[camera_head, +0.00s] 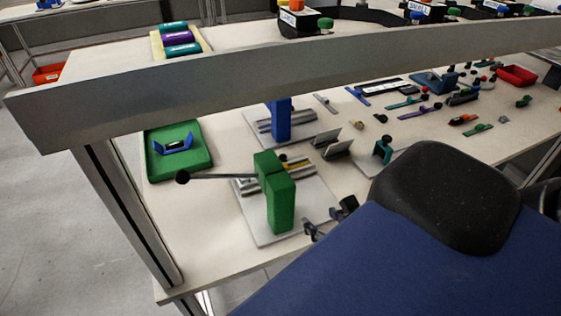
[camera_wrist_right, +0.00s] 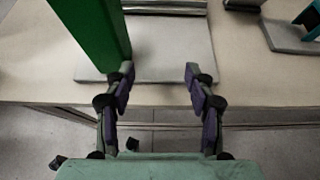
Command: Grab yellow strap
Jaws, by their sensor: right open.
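No yellow strap shows clearly. A small yellow bit (camera_head: 283,158) shows behind the green block, too small to identify. Several straps lie on the table, including a blue strap (camera_head: 357,96), a purple strap (camera_head: 419,112), a green strap (camera_head: 478,130) and an orange strap (camera_head: 462,120). My right gripper (camera_head: 329,219) is at the table's front edge, right of the green block (camera_head: 281,202). In the right wrist view the right gripper (camera_wrist_right: 159,80) has its fingers apart with nothing between them. The green block (camera_wrist_right: 97,32) stands close by its left finger. My left gripper is not in view.
A green tray (camera_head: 152,170) with a blue part stands at the left. A lever with a black ball (camera_head: 182,177) sticks out left from the green block. A blue block (camera_head: 281,120) stands behind. A grey beam (camera_head: 200,86) crosses above the table. A red bin (camera_head: 517,75) is far right.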

